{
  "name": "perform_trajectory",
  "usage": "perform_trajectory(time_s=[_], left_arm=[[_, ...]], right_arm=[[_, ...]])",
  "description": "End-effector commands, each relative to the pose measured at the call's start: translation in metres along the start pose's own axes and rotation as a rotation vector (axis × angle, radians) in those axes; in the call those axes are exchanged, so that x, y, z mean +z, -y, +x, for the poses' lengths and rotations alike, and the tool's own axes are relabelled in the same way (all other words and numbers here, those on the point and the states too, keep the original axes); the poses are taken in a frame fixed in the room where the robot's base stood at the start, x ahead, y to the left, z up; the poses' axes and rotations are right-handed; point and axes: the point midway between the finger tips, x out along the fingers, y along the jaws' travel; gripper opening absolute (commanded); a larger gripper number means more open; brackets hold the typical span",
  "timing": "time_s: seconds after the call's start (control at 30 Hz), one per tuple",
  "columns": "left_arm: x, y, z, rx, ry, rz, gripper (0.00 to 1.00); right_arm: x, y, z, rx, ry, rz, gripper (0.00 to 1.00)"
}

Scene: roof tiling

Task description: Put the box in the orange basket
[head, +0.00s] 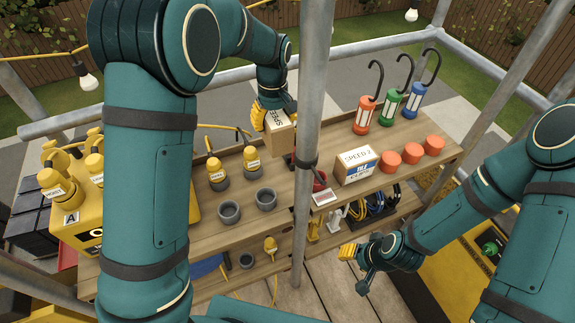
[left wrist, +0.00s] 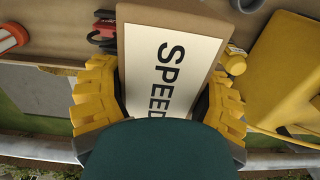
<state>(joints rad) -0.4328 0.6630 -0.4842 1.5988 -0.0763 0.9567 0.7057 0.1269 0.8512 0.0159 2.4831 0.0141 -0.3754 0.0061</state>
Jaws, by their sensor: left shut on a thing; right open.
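A cardboard box (head: 281,138) with a white label is in my left gripper (head: 274,117), over the upper wooden shelf near the grey pole. In the left wrist view the box (left wrist: 172,65) shows "SPEED" lettering, with the yellow fingers of the left gripper (left wrist: 160,100) on both its sides. Whether its underside touches the shelf is unclear. A second box (head: 357,165), marked "SPEED" and "CLIPS", stands on the shelf right of the pole. My right gripper (head: 357,268) is open and empty, low in front of the shelves. I cannot make out an orange basket in either view.
The upright grey pole (head: 312,90) stands close right of the held box. Red, green and blue hook lamps (head: 390,108) and several orange-red cylinders (head: 411,153) stand on the right. Grey cups (head: 229,211) and yellow connectors (head: 217,173) stand on the left.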

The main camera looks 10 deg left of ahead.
Motion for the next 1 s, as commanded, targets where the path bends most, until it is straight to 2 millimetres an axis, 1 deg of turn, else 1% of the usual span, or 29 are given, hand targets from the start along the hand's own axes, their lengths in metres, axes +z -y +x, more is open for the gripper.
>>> perform_trajectory(time_s=[0.07,0.13,0.5,0.6,0.7,0.87,1.0], left_arm=[[-0.001,-0.002,0.006,0.000,0.001,-0.006,0.23],[-0.001,-0.002,0.018,0.000,0.001,-0.008,0.23],[0.000,-0.001,0.106,-0.001,0.001,-0.006,0.23],[-0.001,-0.002,0.124,0.000,0.000,-0.006,0.23],[-0.001,-0.002,0.135,0.001,0.000,-0.006,0.23],[-0.001,-0.003,0.142,0.003,-0.002,-0.006,0.23],[0.000,-0.002,0.159,0.001,0.001,-0.005,0.23]], right_arm=[[0.000,-0.001,0.001,0.001,0.000,0.002,0.47],[0.001,-0.001,0.003,0.001,0.001,0.002,0.47],[0.006,-0.005,0.012,0.000,0.011,-0.001,0.47],[0.007,-0.006,0.013,0.000,0.013,-0.002,0.47],[0.007,-0.006,0.014,-0.001,0.014,-0.002,0.47],[0.008,-0.006,0.015,-0.001,0.015,-0.003,0.47],[0.008,-0.007,0.017,-0.001,0.017,-0.003,0.47]])
